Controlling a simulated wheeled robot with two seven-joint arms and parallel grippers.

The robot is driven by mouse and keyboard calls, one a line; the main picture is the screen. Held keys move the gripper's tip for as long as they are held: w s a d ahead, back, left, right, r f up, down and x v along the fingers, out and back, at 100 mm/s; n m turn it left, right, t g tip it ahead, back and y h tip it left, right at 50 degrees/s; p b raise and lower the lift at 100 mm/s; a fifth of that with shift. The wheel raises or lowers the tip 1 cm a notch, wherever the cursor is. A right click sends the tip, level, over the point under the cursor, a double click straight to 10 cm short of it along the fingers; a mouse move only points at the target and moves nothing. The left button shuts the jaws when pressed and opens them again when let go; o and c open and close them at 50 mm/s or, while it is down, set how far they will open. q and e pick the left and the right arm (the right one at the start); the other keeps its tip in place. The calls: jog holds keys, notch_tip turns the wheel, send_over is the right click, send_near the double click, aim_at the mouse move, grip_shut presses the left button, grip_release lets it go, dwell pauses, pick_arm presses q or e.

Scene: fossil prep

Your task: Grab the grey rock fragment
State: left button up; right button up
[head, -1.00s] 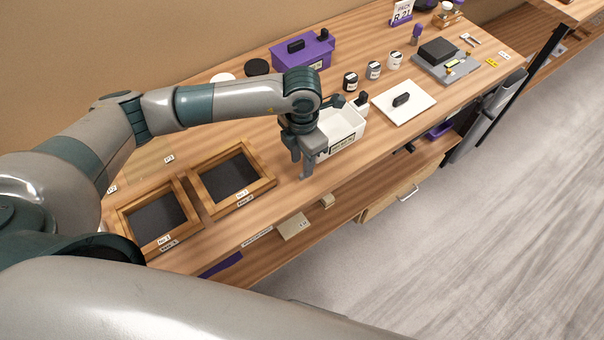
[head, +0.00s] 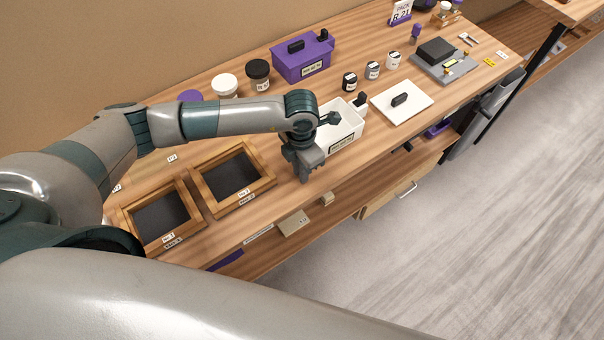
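I cannot make out the grey rock fragment anywhere in the head view; it may be hidden by my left arm or gripper. My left gripper (head: 304,174) points down at the front part of the bench, right of the nearer-right wooden tray and in front of the white bin. Its fingertips are low, close to the bench top. The fingers are small and seen from above, so I cannot tell whether they are open or hold something. My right gripper is not in view.
Two wooden-framed trays with dark floors, left (head: 127,213) and right (head: 268,181), lie left of the gripper. The labelled white bin (head: 345,140) stands behind it. A white board (head: 418,108), jars (head: 258,72) and a purple box (head: 302,66) stand farther back.

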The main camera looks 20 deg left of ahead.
pick_arm(q)
grip_shut()
jog(key=shift+r, duration=0.1)
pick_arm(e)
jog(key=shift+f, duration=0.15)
